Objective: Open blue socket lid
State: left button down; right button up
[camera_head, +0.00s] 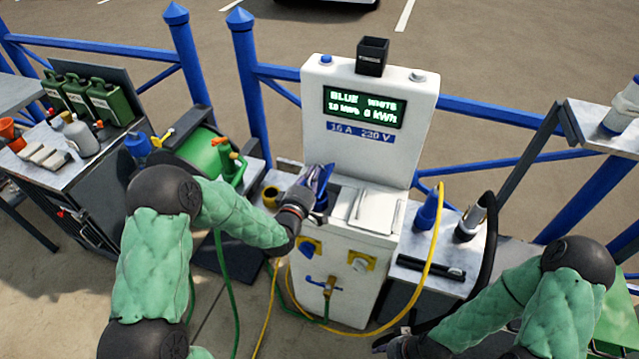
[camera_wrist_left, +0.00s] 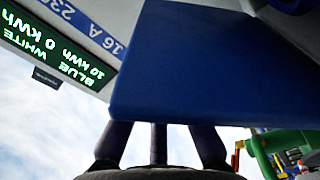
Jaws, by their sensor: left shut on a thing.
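The white power pedestal (camera_head: 368,135) stands in the middle of the head view. The blue socket lid (camera_head: 319,176) stands raised at a steep tilt on the left part of its ledge. In the left wrist view the lid (camera_wrist_left: 205,65) is a large blue plate filling the upper middle. My left gripper (camera_head: 311,200) is at the lid, shut on its edge; its fingers (camera_wrist_left: 160,145) reach up to the plate in the wrist view. The socket under the lid is hidden. My right gripper (camera_head: 395,345) is low at the bottom edge, dark and partly cut off.
A white lid (camera_head: 376,208) lies flat right of the blue one. Knobs and a tap with green and yellow hoses are on the pedestal front. A green hose reel (camera_head: 205,152) stands left; a blue plug (camera_head: 428,210) stands on the right side shelf. Blue railings run behind.

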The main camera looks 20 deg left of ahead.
pick_arm(q)
jog(key=shift+a+r+n+b, duration=0.2)
jog(key=shift+a+n, duration=0.35)
jog(key=shift+a+r+n+b, duration=0.15)
jog(key=shift+a+n+b, duration=0.05)
jog(key=shift+a+n, duration=0.35)
jog(key=shift+a+r+b, duration=0.2)
jog(key=shift+a+b, duration=0.15)
jog(key=shift+a, duration=0.3)
jog(key=c, duration=1.4)
grip_release()
jog(key=shift+o, duration=0.2)
jog(key=s, duration=1.2)
jog(key=shift+a, duration=0.3)
